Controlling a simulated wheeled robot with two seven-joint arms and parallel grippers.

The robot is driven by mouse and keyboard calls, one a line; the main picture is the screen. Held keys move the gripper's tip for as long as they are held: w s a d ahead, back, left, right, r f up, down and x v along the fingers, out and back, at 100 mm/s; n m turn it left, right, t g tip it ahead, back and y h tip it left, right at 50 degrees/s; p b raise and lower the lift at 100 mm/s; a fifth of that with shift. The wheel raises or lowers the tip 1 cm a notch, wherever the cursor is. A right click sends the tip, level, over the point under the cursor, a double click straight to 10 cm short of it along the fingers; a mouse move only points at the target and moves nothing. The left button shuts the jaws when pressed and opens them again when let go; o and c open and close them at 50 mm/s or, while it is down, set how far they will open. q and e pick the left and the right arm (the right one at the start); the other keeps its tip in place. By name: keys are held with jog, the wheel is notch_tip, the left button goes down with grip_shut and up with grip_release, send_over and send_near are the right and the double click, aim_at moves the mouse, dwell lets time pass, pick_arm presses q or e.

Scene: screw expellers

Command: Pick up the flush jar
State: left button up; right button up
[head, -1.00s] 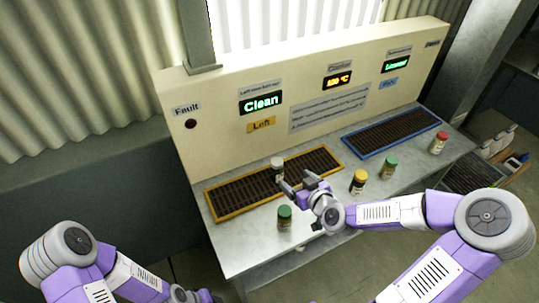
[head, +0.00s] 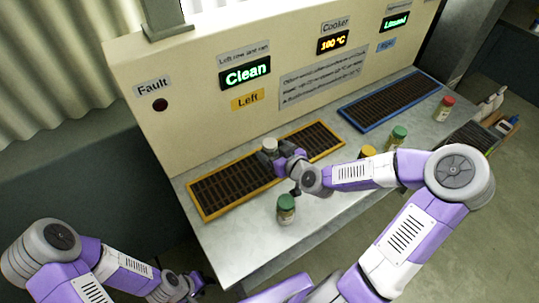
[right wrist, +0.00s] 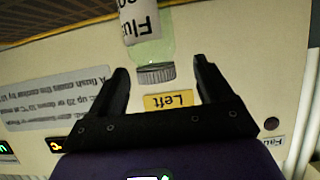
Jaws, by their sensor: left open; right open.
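The flush jar (head: 269,146), with a pale grey lid, stands on the yellow-framed grate in the head view, its lower part hidden by my right gripper. In the right wrist view it appears upside down, with a grey ribbed lid (right wrist: 156,73), clear greenish glass and a white label beginning "Flu". My right gripper (head: 276,158) is open right at the jar. In the right wrist view its two fingers (right wrist: 160,68) flank the line of the lid, with gaps on both sides. My left gripper (head: 203,282) is open, low beside the bench's front left, away from the jar.
A green-lidded jar (head: 286,209) stands on the bench in front of the yellow-framed grate (head: 208,210). Yellow-lidded (head: 368,151), green-lidded (head: 398,137) and red-lidded (head: 444,108) jars stand to the right, near the blue-framed grate (head: 352,117). The cream panel (head: 195,130) rises behind.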

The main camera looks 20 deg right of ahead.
aim_at(267, 143)
jog(key=x, duration=0.1)
jog(key=b+x, duration=0.1)
jog(key=x, duration=0.1)
jog(key=b+x, duration=0.1)
jog(key=shift+w+d, duration=0.2)
jog(key=shift+w, duration=0.2)
jog(key=shift+w+f, duration=0.1)
jog(key=shift+w, duration=0.15)
jog(key=shift+c, duration=0.3)
